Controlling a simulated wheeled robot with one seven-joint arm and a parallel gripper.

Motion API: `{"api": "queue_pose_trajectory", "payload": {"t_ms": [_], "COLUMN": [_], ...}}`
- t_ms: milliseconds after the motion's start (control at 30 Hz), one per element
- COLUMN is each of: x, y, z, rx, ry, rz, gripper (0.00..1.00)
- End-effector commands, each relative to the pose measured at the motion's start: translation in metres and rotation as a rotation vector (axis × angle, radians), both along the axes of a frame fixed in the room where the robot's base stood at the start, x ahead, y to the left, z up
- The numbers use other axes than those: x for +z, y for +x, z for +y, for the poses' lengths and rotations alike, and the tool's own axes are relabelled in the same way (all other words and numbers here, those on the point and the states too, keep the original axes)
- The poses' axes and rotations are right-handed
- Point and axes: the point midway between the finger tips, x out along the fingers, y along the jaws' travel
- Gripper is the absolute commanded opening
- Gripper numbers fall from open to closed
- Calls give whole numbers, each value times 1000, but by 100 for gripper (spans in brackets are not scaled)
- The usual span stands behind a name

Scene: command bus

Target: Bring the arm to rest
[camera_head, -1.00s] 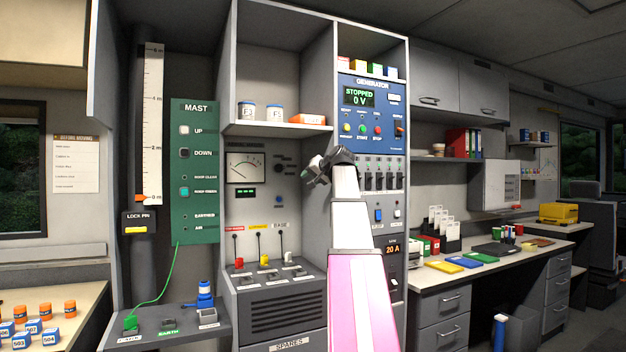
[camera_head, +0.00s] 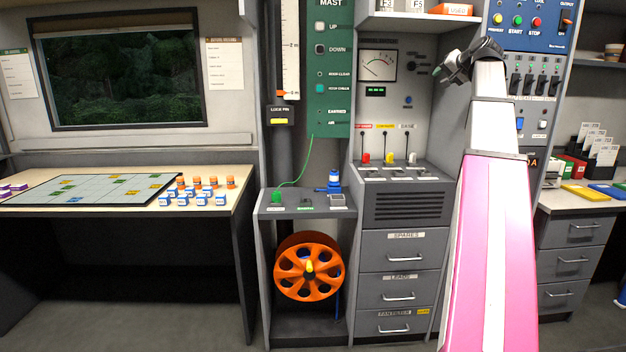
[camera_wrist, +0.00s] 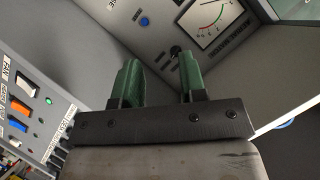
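My gripper (camera_head: 441,73) is raised at the end of my arm, in front of the grey rack between the meter panel and the generator panel. In the wrist view its two green fingers (camera_wrist: 160,80) stand apart with nothing between them. The gripper is open and empty. In the head view it is small and dark, and it points left toward the meter (camera_head: 378,66). I cannot tell its exact distance from the panel.
The generator panel (camera_head: 534,25) and its breaker switches lie right of my gripper. The green mast panel (camera_head: 327,60), orange reel (camera_head: 309,267) and desk (camera_head: 110,205) stand to the left. The floor in front is clear.

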Motion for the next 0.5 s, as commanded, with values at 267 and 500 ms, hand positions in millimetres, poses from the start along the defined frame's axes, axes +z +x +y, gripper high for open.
{"api": "queue_pose_trajectory", "payload": {"t_ms": [267, 500], "x": [-34, -82], "y": [6, 12], "z": [9, 21], "rx": [5, 12], "ry": [-9, -24], "rz": [39, 94], "gripper": [38, 38]}}
